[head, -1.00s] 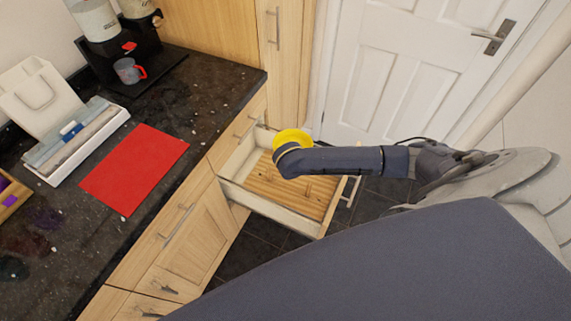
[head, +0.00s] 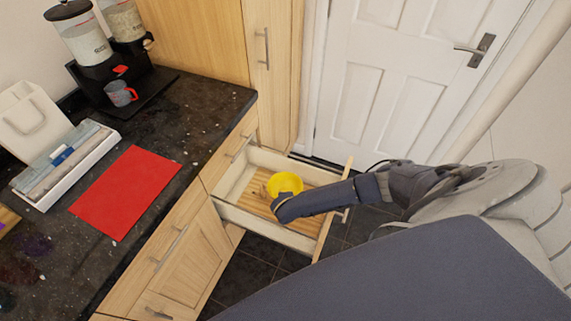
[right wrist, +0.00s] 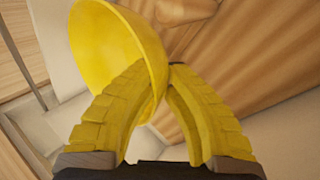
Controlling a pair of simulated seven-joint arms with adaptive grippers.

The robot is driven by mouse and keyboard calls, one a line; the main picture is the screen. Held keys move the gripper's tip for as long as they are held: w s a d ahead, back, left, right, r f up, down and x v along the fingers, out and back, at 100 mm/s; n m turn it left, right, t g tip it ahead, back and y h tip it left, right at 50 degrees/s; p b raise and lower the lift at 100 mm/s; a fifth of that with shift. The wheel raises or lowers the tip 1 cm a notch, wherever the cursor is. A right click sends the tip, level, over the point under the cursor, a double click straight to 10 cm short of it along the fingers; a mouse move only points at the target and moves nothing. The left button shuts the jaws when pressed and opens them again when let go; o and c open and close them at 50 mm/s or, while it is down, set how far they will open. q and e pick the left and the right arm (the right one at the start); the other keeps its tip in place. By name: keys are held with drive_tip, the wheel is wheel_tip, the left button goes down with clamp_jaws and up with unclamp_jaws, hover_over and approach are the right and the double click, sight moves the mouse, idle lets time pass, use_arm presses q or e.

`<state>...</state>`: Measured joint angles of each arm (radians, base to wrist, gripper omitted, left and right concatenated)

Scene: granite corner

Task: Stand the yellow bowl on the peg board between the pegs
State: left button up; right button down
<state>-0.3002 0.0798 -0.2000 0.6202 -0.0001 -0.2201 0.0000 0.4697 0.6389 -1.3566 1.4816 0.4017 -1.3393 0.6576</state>
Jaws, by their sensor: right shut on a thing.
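The yellow bowl (head: 284,184) is over the open drawer in the head view, at the end of my right arm. In the right wrist view the bowl (right wrist: 115,45) is tilted on its side, and the yellow fingers of my right gripper (right wrist: 170,72) are shut on its rim. The wooden peg board (head: 258,204) lies inside the drawer. A peg (right wrist: 186,10) shows at the top of the right wrist view; other pegs are mostly hidden by the bowl and arm. I cannot tell whether the bowl touches the board. My left gripper is not in view.
The open drawer (head: 268,227) has pale raised walls around the board. The dark granite counter (head: 190,115) is to the left, with a red mat (head: 125,192), a grey mug with a red handle (head: 121,93) and dispensers (head: 83,40). A white door (head: 400,80) stands behind.

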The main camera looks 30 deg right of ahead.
drive_tip(key=shift+f, duration=2)
drive_tip(key=c, duration=1.6)
unclamp_jaws()
drive_tip(key=shift+o, duration=0.2)
drive_tip(key=v, duration=1.2)
drive_tip(key=shift+d, duration=0.1)
